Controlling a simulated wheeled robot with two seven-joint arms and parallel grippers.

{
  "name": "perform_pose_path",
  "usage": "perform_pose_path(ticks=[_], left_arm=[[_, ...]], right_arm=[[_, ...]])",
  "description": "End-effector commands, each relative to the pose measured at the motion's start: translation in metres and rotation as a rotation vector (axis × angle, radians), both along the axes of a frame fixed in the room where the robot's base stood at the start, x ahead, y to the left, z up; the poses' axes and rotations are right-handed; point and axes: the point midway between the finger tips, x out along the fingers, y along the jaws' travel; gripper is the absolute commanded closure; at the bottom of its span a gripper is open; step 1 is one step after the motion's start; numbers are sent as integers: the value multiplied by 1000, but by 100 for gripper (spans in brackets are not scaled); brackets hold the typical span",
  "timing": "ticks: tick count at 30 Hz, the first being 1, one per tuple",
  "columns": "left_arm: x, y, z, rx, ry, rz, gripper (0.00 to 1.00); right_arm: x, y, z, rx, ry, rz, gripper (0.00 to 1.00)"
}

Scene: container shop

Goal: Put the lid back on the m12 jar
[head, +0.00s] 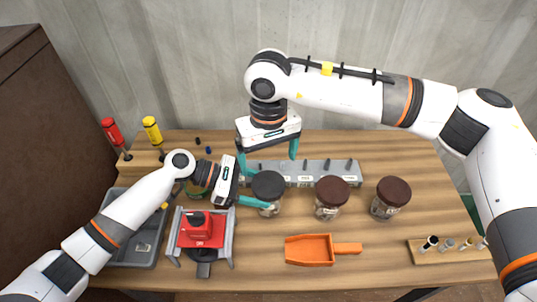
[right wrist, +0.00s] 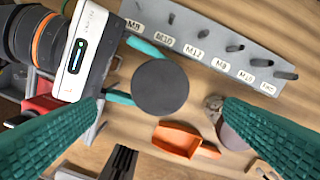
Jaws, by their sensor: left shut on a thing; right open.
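A clear jar (head: 269,209) stands upright with a black lid (head: 268,185) on its mouth. Its label is not readable, and I cannot tell whether the lid is fully seated. In the right wrist view the lid (right wrist: 160,88) is a dark disc seen from above. My left gripper (head: 254,188) is shut on the jar, its teal fingers reaching around it from the left. My right gripper (head: 268,154) is open and empty above and behind the jar. Its fingers (right wrist: 160,140) stand wide apart at either side in the right wrist view, not touching the lid.
Two brown-lidded jars (head: 331,198) (head: 392,198) stand to the right. A grey labelled strip with pegs (head: 335,180) lies behind. An orange scoop (head: 308,250) lies in front. A red device (head: 202,230) and grey tray (head: 142,252) are left; a wooden peg board (head: 425,255) is right.

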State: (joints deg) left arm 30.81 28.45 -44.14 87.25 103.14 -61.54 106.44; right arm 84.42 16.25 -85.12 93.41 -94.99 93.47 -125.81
Motion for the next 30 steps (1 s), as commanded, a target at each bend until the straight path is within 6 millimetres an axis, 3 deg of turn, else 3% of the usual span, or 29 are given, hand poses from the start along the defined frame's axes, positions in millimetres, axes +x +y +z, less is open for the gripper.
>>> perform_pose_path(ticks=[16, 29, 30], left_arm=[[0, 0, 1, -2, -1, 1, 100], [0, 0, 1, -2, -1, 1, 100], [0, 0, 1, -2, -1, 1, 100]], right_arm=[[-1, 0, -69, -1, 2, -2, 8], [0, 0, -80, -1, 1, -2, 8], [0, 0, -80, -1, 1, -2, 12]])
